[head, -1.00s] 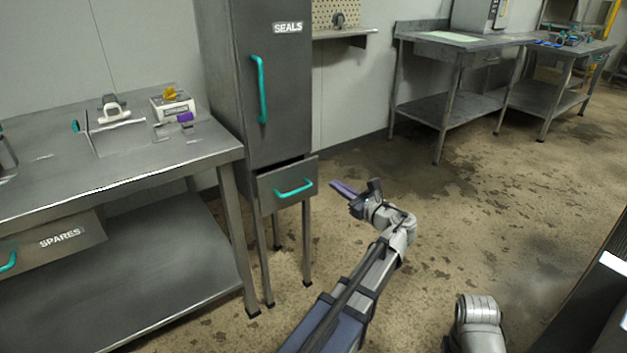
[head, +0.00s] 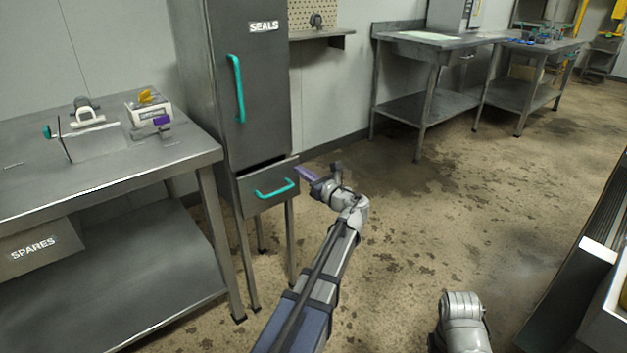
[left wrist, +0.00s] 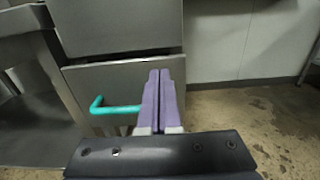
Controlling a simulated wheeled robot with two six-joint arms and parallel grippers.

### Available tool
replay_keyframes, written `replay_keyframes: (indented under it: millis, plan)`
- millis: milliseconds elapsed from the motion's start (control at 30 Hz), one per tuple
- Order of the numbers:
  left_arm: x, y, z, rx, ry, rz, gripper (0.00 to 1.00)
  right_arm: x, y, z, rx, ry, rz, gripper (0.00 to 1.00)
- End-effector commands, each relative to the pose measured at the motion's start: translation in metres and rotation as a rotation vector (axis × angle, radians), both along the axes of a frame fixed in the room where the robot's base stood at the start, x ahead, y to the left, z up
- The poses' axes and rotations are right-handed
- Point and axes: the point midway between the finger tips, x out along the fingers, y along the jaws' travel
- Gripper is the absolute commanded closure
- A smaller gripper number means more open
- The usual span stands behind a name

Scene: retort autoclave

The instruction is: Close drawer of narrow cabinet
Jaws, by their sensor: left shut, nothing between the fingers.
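The narrow cabinet (head: 247,75) is a tall grey steel unit labelled SEALS, with a green handle on its upper door. Its drawer (head: 247,203) sits below the door and stands out a little from the body, with a dark gap above it. The drawer has a green handle (head: 275,189). My left gripper (head: 304,173), with purple fingers, is shut and empty at the drawer's right edge. In the left wrist view the fingers (left wrist: 160,95) overlap the drawer front (left wrist: 110,82), right of the handle (left wrist: 112,107). I cannot tell whether they touch. My right gripper is out of view.
A steel table (head: 196,154) with a SPARES drawer (head: 33,250) and small devices on top stands left of the cabinet. A small wall shelf (head: 322,38) is to its right. More steel tables (head: 440,38) stand at the back. The floor (head: 420,230) between is clear.

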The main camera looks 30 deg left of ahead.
Motion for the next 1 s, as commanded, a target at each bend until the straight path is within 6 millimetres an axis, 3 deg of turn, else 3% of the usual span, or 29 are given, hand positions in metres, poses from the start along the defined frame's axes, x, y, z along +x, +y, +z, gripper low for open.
replay_keyframes:
  millis: [233,800,1000]
  plan:
    - [0.013,0.03,0.0,0.0,0.0,0.001,1.0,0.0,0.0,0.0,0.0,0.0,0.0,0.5]
    - [0.017,0.039,0.0,0.0,0.0,0.0,1.0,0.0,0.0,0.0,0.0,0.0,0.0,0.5]
    - [0.028,0.064,0.0,0.0,0.0,0.002,1.0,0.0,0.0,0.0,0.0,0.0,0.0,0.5]
